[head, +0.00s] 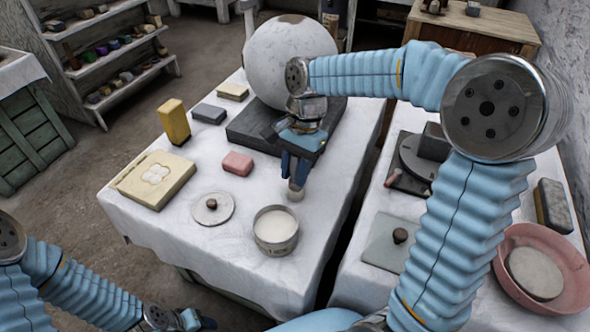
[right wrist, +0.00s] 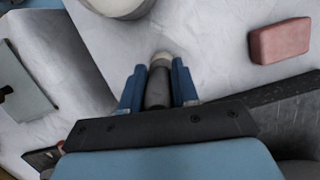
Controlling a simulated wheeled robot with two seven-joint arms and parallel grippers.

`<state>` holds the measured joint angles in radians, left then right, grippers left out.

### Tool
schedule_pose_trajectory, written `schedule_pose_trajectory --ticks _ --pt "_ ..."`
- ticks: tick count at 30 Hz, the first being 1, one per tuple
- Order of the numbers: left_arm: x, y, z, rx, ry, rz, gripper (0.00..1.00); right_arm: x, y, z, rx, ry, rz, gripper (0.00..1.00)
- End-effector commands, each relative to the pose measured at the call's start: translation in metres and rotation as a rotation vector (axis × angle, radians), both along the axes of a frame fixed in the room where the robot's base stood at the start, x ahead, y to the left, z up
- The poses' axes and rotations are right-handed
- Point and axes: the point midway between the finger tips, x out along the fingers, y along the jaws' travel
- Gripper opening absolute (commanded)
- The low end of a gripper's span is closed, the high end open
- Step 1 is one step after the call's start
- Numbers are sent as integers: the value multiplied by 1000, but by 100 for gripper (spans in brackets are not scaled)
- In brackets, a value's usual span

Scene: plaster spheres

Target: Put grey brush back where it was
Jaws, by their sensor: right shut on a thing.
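My right gripper (head: 297,170) is shut on the grey brush (head: 296,192) above the white-covered table, behind the round tin. The brush points down, with its pale tip at or near the cloth; I cannot tell whether it touches. In the right wrist view, the dark grey handle of the brush (right wrist: 158,88) sits between the two blue fingers of my right gripper (right wrist: 158,80). My left gripper (head: 185,320) is low at the bottom edge, off the table, and its fingers are too unclear to read.
A tin of white stuff (head: 275,232), a lid (head: 212,208), a pink block (head: 237,163) and a carved tile (head: 153,180) surround the brush. A big plaster sphere (head: 280,55) rests on a dark slab (head: 245,130) behind. A gap separates the right table (head: 352,292).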

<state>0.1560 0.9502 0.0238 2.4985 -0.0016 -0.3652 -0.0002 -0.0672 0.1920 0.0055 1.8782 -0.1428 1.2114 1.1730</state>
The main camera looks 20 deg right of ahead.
Motion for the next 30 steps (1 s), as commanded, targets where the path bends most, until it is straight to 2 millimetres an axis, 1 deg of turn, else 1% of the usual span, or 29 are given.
schedule_pose_trajectory --ticks 5,8,9,13,20,23,26,29,30 --pt "0 0 0 0 0 0 48 0 0 1 0 -1 0 0" --pt "0 0 -1 0 -1 0 48 0 0 -2 0 -1 0 0" --pt "0 0 0 0 -1 0 48 0 0 -1 0 -1 0 36" --pt "0 0 0 0 -1 0 48 0 0 -1 0 -1 0 55" --pt "0 0 0 0 -1 0 48 0 0 -1 0 -1 0 55" --pt "0 0 2 0 0 0 48 1 0 4 0 -2 0 55" --pt "0 -1 3 -1 0 -1 48 3 -2 16 0 -4 -1 55" --pt "0 -2 7 -2 1 -3 48 5 -7 37 1 -7 -1 55" --pt "-1 -2 9 -3 1 -4 48 7 -9 46 0 -8 -2 55"
